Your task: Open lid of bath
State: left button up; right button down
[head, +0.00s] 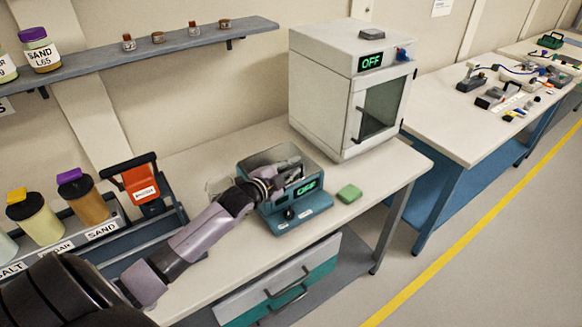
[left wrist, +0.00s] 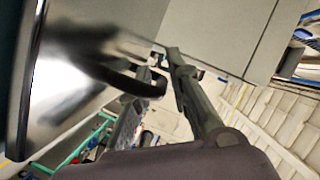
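The bath is a teal box (head: 307,207) with a green OFF display, a dark knob and a shiny metal top. It stands on the white bench. Its metal lid (head: 262,160) shows partly behind my left gripper (head: 289,172), which is at the top of the bath. In the left wrist view the shiny lid (left wrist: 62,85) fills the left side, with a dark curved handle (left wrist: 140,84) on it. A dark finger of my left gripper is close beside the handle. I cannot tell if it grips the handle. My right gripper is not in view.
A white oven (head: 325,90) with a glass door and OFF display stands behind the bath. A green block (head: 349,193) lies to its right. A rack with jars (head: 85,203) and an orange clamp-like device (head: 140,185) stand left. A shelf (head: 150,50) hangs above.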

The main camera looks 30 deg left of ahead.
pick_arm(q)
grip_shut()
dwell(0.7)
